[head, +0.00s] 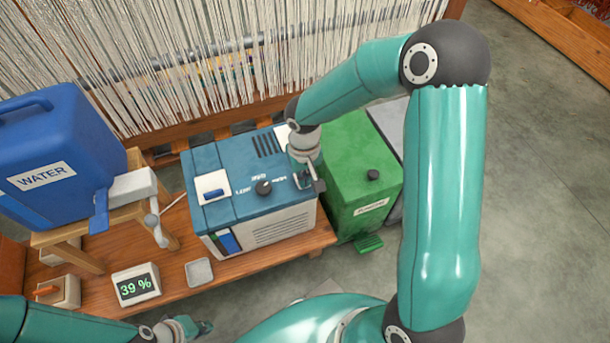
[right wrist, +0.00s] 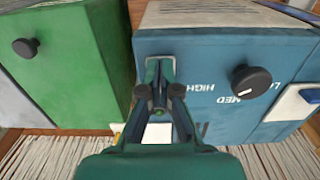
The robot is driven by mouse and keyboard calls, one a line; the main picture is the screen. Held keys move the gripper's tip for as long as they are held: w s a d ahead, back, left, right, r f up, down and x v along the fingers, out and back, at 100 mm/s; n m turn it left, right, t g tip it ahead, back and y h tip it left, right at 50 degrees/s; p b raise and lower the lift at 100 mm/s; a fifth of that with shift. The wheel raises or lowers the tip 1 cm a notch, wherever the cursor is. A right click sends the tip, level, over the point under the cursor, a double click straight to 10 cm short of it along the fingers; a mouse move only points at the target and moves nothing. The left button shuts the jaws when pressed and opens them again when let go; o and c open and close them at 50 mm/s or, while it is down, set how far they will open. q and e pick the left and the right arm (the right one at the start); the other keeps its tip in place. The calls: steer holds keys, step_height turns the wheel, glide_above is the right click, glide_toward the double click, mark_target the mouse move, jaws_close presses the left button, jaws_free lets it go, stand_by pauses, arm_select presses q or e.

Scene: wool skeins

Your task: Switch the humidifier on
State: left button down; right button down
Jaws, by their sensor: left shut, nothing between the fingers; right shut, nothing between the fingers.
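The humidifier (head: 250,220) is a blue-topped box with a pale vented front, standing on a wooden bench. Its top has a dark round knob (head: 264,188) marked with LOW, MED and HIGH, and a white plate with a blue piece (head: 212,188) on the left. The right wrist view shows the knob too (right wrist: 251,80). My right gripper (head: 306,181) is shut over the top's right front corner, at a small pale plate (right wrist: 153,66). The fingers partly hide this plate; I cannot tell whether they touch it. My left gripper (head: 195,328) is shut and empty at the bottom edge.
A green box with a dark knob (head: 360,180) stands close to the humidifier's right. A blue WATER container (head: 50,150) with a tap sits on a wooden stand at left. A display reading 39 % (head: 136,285) and a small grey tray (head: 199,272) lie in front. Hanging yarn is behind.

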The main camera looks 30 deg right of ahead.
steer(key=shift+f, duration=0.2)
steer(key=shift+r, duration=0.15)
steer(key=shift+r+p, duration=2.45)
steer(key=shift+r, duration=1)
